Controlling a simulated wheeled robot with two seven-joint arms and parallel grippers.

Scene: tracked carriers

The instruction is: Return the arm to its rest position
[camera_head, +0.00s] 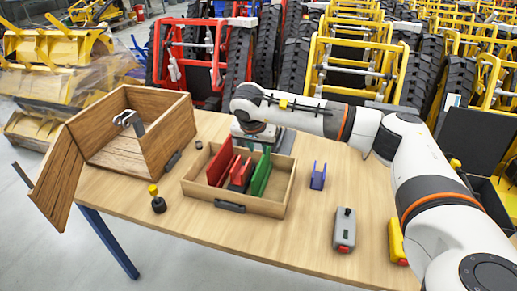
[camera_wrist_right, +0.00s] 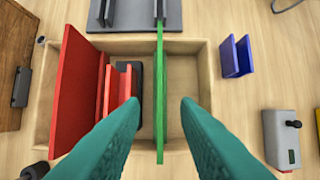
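My right gripper (camera_head: 258,140) is over the back part of a shallow wooden tray (camera_head: 233,205); its fingers are hard to make out in the head view. In the right wrist view its two teal fingers (camera_wrist_right: 160,108) are wide apart and hold nothing. A tall green piece (camera_head: 261,176) stands in the tray and appears between the fingers, with gaps on both sides. Red pieces (camera_head: 220,163) stand in the tray to its left, also visible in the right wrist view (camera_wrist_right: 78,85). My left gripper is not in view.
An open wooden box (camera_head: 172,137) stands at the left with a grey metal piece inside. A yellow-topped black knob (camera_head: 158,201), a blue bracket (camera_head: 318,178), a grey device (camera_head: 344,230) and a yellow one (camera_head: 397,242) are on the table. A grey plate (camera_wrist_right: 120,14) lies behind the tray.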

